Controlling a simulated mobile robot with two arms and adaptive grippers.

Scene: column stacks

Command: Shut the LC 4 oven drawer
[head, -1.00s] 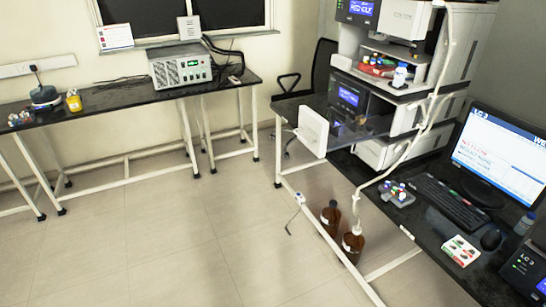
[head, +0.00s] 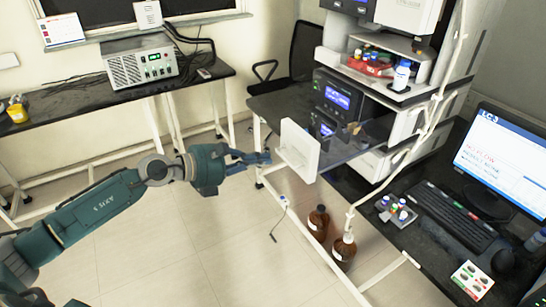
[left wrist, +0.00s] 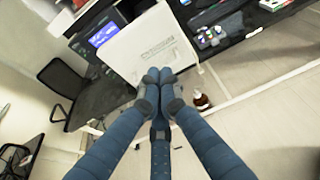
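The oven drawer's white front panel (head: 299,150) stands well out from the instrument stack, with the dark see-through drawer body (head: 345,146) behind it. My left gripper (head: 265,158) is just left of the panel, pointing at its outer face. In the left wrist view the gripper's blue fingers (left wrist: 160,76) are drawn together at the tips with nothing between them. The white panel (left wrist: 150,45) is right ahead of them there. I cannot tell whether the tips touch it. My right gripper is in neither view.
The instrument stack (head: 400,110) rises behind the drawer. Two brown bottles (head: 343,247) stand on the floor below. A monitor (head: 505,160) and keyboard (head: 450,215) are on the right bench. A dark chair (head: 305,55) is behind the drawer. The floor at left is open.

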